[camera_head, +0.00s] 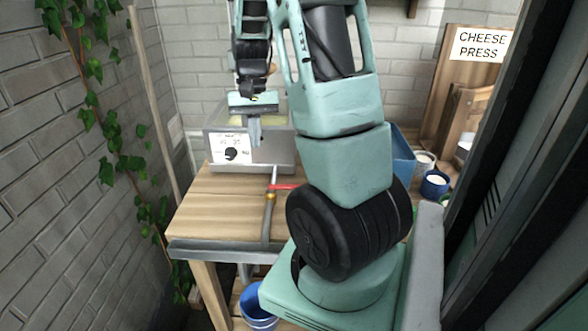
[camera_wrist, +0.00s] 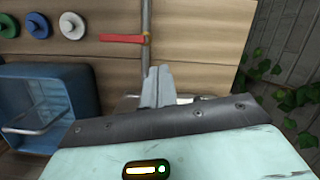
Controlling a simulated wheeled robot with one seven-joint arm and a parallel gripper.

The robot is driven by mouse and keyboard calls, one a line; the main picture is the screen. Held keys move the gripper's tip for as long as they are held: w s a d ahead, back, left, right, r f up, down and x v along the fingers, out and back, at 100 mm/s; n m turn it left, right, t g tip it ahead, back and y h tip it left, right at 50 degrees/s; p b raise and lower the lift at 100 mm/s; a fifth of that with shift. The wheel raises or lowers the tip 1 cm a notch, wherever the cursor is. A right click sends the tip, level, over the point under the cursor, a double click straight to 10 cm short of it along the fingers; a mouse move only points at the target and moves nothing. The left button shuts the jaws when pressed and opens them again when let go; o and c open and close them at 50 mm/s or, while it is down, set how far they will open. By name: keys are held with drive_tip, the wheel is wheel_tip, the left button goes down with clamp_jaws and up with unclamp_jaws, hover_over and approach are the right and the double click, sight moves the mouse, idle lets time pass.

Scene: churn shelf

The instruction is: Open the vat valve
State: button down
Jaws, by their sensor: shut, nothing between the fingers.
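The valve has a red lever handle (camera_head: 286,186) and a brass-coloured fitting (camera_head: 270,196) on a grey pipe (camera_head: 267,218) over the wooden tabletop. In the wrist view the red handle (camera_wrist: 122,38) points left from the pipe (camera_wrist: 146,15), at about a right angle to it. A grey metal box with a dial (camera_head: 231,154) stands behind the pipe, probably the vat. My gripper (camera_head: 254,143) is shut and empty, in front of the box and above the valve. In the wrist view my gripper (camera_wrist: 158,72) is apart from the handle.
A blue bin (camera_head: 403,155) stands right of the box, with white and blue cups (camera_head: 435,184) beyond it. A blue bucket (camera_head: 258,305) is below the table edge. A brick wall with ivy (camera_head: 131,163) is at left. A cheese press sign (camera_head: 481,44) is at back right.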

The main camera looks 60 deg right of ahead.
sight(285, 189)
drive_tip(key=s+d+m, duration=0.3)
drive_tip(key=s+d, duration=0.3)
drive_tip(key=d, duration=0.2)
drive_tip(key=shift+s+d, duration=0.35)
drive_tip(key=shift+d, duration=0.05)
drive_tip(key=s+a+f+p, duration=0.1)
drive_tip(key=s+a+f, duration=0.1)
drive_tip(key=a+f, duration=0.4)
drive_tip(key=shift+d+p+x, duration=0.3)
drive_tip(key=shift+d+x, duration=0.05)
drive_tip(key=shift+x, duration=1.4)
drive_tip(key=shift+f, duration=0.1)
drive_tip(key=shift+m, duration=0.3)
drive_tip(key=shift+s+a, duration=0.1)
drive_tip(key=shift+a, duration=0.05)
